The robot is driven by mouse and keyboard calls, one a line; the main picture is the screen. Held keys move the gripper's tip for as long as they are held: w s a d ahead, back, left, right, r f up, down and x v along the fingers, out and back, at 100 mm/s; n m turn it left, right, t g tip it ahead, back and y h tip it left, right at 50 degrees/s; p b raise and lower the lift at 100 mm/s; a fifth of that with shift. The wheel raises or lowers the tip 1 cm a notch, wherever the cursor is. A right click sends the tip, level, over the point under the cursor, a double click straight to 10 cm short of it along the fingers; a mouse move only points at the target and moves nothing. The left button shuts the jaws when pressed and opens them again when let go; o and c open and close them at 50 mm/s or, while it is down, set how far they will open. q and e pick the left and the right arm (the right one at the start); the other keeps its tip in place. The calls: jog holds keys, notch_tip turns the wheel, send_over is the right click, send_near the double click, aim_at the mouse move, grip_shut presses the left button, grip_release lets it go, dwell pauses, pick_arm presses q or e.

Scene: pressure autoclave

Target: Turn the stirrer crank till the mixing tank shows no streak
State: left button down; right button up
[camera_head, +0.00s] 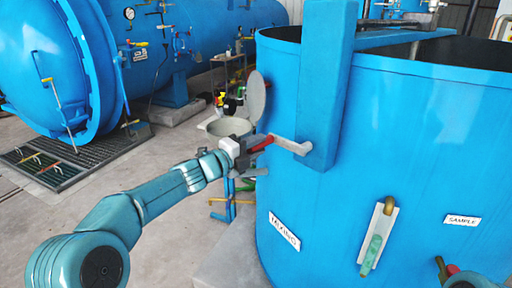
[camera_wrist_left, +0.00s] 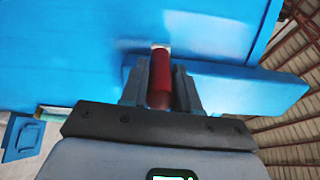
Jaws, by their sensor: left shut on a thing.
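The blue mixing tank (camera_head: 400,120) with its MIXING label (camera_head: 285,231) fills the right of the head view. The stirrer crank (camera_head: 291,145) is a pale grey arm at the foot of a blue upright post, with a red handle (camera_head: 263,143) pointing left. My left gripper (camera_head: 256,145) is shut on that handle. In the left wrist view the red handle (camera_wrist_left: 160,82) stands between the two fingers (camera_wrist_left: 159,92). A sight gauge (camera_head: 377,238) on the tank front shows a greenish tube; I cannot make out any streak.
A SAMPLE label (camera_head: 462,220) sits on the tank, with a partly cut-off red-and-brass fitting (camera_head: 447,270) below. A grey open-lidded pot (camera_head: 229,127) stands behind my left gripper. A large blue autoclave (camera_head: 45,65) and floor grating (camera_head: 75,160) are at left.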

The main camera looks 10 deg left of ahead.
pick_arm(q)
jog(key=shift+r, duration=0.25)
jog(key=c, duration=0.8)
grip_release()
jog(key=shift+d, duration=0.1)
jog(key=shift+f, duration=0.1)
jog(key=shift+s+a+f, duration=0.15)
jog(key=shift+s+a, duration=0.1)
jog(key=shift+a, duration=0.05)
jog(key=b+v, duration=0.3)
jog(key=v, duration=1.2)
jog(key=shift+s+a, duration=0.1)
jog(key=shift+s, duration=0.2)
